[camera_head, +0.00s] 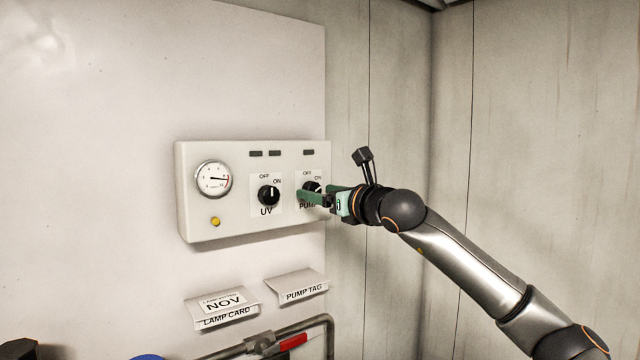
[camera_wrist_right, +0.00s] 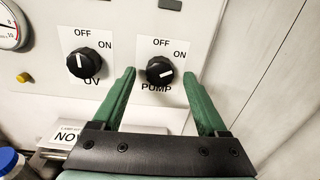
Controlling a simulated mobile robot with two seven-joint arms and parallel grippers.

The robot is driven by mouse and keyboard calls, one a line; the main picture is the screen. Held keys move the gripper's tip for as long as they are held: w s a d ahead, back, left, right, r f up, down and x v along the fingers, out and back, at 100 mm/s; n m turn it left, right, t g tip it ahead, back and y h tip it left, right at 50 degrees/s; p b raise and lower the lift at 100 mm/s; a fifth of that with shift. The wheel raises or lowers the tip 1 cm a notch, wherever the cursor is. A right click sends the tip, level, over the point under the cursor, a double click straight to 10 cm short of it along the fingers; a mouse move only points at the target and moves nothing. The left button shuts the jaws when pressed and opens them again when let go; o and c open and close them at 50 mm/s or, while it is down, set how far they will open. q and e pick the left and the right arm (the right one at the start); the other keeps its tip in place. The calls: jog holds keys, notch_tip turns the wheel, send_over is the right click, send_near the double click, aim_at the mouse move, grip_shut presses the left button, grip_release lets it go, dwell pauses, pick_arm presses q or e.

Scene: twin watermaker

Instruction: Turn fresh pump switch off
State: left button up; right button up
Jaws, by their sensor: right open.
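The pump switch (camera_head: 312,187) is a black round knob labelled PUMP on the right of the pale control box (camera_head: 240,225). It is partly hidden by my gripper in the head view. In the right wrist view the pump switch (camera_wrist_right: 158,70) shows fully, with OFF above and ON at upper right. Its white mark lies nearly level, pointing to the right, on the ON side. My right gripper (camera_head: 312,198) is open, its green fingers either side of the knob. In the right wrist view, gaps show between the knob and both fingers of the gripper (camera_wrist_right: 160,78). My left gripper is out of view.
The UV knob (camera_head: 268,195) sits left of the pump switch, its mark near upright. A gauge (camera_head: 213,179) and yellow button (camera_head: 215,221) are further left. Below are a lamp card holder (camera_head: 225,317), a pump tag holder (camera_head: 303,294) and a red-handled valve (camera_head: 293,342) on piping.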

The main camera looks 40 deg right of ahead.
jog(key=shift+w, duration=0.3)
grip_shut()
dwell(0.5)
